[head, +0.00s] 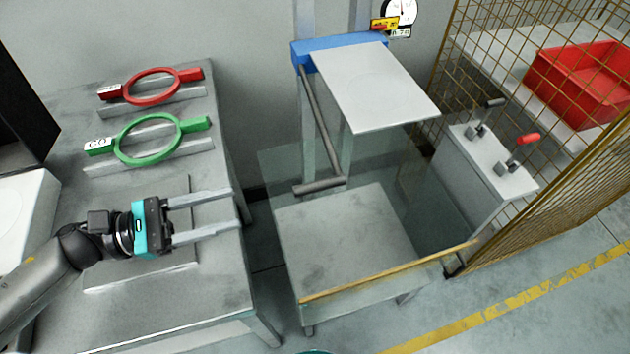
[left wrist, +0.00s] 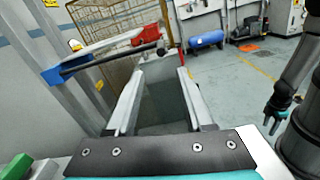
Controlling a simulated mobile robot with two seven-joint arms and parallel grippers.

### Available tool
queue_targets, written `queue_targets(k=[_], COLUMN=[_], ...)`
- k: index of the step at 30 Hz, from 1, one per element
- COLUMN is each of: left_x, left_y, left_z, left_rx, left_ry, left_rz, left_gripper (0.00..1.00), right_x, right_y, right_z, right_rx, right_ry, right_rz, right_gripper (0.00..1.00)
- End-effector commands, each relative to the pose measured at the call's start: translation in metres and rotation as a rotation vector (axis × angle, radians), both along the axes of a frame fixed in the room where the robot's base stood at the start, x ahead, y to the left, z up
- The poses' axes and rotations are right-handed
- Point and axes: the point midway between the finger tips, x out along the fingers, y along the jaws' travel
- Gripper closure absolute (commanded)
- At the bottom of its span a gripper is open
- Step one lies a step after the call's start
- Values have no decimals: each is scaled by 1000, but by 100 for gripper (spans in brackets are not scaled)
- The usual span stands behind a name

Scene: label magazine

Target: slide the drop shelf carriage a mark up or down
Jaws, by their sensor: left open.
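The drop shelf carriage is a blue crosspiece (head: 342,43) on upright posts, bearing a pale flat shelf (head: 375,85). A grey bar (head: 322,125) slopes down from its left end to a short thick grip (head: 320,186). The blue part (left wrist: 52,74) and the bar (left wrist: 105,60) also show in the left wrist view. My left gripper (head: 236,209) is open and empty, left of the grip and apart from it, over the bench's right edge. A teal-ended arm, seemingly my right gripper (left wrist: 279,117), shows small at the right of the left wrist view; its jaws are unclear.
The grey bench (head: 215,290) holds a red ring (head: 150,87) and a green ring (head: 150,140) with handles. Below the shelf is a grey table (head: 345,240) with a yellow front edge. A lever box (head: 480,165) and mesh fence (head: 555,215) stand right. A dial (head: 400,10) hangs above.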

Motion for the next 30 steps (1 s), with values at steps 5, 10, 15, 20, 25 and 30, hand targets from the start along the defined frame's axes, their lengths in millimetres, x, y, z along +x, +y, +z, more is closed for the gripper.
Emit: queue_targets(k=[5,10,15,20,25,30], left_x=[6,15,26,35,43,46], left_y=[-17,-46,-78,-107,-130,-142], left_z=[3,4,4,4,3,2], left_rx=[-3,-5,-5,-6,-4,-3], left_ry=[-2,-5,-3,-2,1,1], left_rz=[-1,-1,-1,-1,0,1], left_gripper=[48,48,48,48,48,48], right_x=[1,5,12,12,12,11], right_y=[0,1,2,2,2,2], right_z=[4,9,15,21,26,27], right_rx=[0,2,4,5,4,4], right_ry=[-1,-11,-22,-21,-21,-21], right_rz=[1,1,2,2,3,3], right_gripper=[48,48,48,48,48,48])
